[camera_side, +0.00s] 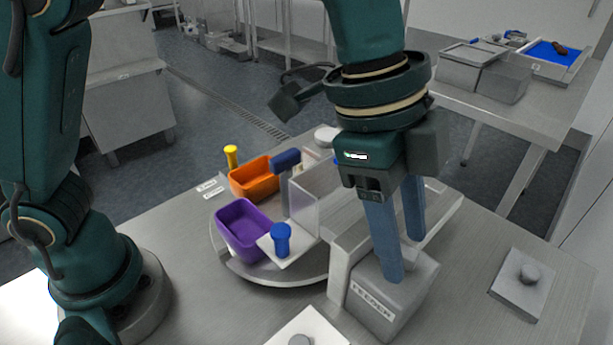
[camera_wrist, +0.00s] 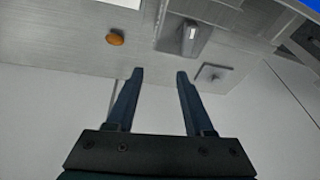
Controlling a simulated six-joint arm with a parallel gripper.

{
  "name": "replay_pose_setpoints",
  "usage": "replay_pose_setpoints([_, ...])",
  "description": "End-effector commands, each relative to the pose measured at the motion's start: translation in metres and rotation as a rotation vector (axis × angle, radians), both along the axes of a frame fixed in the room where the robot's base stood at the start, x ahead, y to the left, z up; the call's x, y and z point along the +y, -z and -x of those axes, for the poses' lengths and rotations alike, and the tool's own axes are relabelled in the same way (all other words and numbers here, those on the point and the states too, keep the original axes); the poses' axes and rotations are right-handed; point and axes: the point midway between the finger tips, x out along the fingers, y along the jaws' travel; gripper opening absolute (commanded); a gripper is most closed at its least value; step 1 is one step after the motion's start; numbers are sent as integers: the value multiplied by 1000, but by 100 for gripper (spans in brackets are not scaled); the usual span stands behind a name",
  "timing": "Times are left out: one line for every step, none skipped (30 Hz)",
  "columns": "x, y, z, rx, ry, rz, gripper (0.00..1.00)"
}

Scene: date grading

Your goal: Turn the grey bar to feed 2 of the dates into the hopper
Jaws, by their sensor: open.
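The grey feeder box (camera_side: 375,300), with a lettered label on its front, stands on the bench in the side view. My gripper (camera_side: 402,260) points down over it, its two blue fingers apart with nothing seen between them. In the wrist view my gripper (camera_wrist: 160,74) is also open and empty. A grey block (camera_wrist: 185,38) with a pale upright part on it lies beyond the fingertips; I cannot tell whether that part is the grey bar. In the side view the fingers hide part of the box top. No dates in the feeder are visible, and I cannot make out the hopper clearly.
A round turntable carries a purple bin (camera_side: 243,222) and an orange bin (camera_side: 252,178). A clear-walled box (camera_side: 318,200) stands beside the feeder. A plate with a grey knob (camera_side: 528,273) lies at right. A blue-lined tray (camera_side: 553,55) with a brown item stands behind.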

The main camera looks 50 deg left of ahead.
Motion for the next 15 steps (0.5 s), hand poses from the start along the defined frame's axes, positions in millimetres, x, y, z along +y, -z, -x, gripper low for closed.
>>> replay_pose_setpoints([7, 4, -8, 15, 17, 24, 52])
replay_pose_setpoints([10, 6, -13, 20, 30, 40, 52])
replay_pose_setpoints([15, 8, -20, 29, 31, 63, 52])
replay_pose_setpoints([19, 10, -24, 34, 25, 77, 52])
replay_pose_setpoints([23, 11, -28, 39, 15, 86, 52])
replay_pose_setpoints([28, 12, -32, 48, -8, 94, 52])
replay_pose_setpoints([31, 13, -34, 53, -22, 98, 52])
replay_pose_setpoints([34, 13, -37, 54, -33, 97, 52])
replay_pose_setpoints([36, 15, -39, 55, -42, 96, 52])
replay_pose_setpoints([36, 17, -40, 55, -45, 96, 52])
replay_pose_setpoints([36, 19, -41, 54, -47, 96, 52])
replay_pose_setpoints([34, 23, -41, 56, -47, 95, 52])
replay_pose_setpoints([33, 27, -41, 56, -47, 95, 52])
replay_pose_setpoints([31, 31, -41, 58, -46, 94, 52])
replay_pose_setpoints([29, 36, -41, 57, -47, 94, 52])
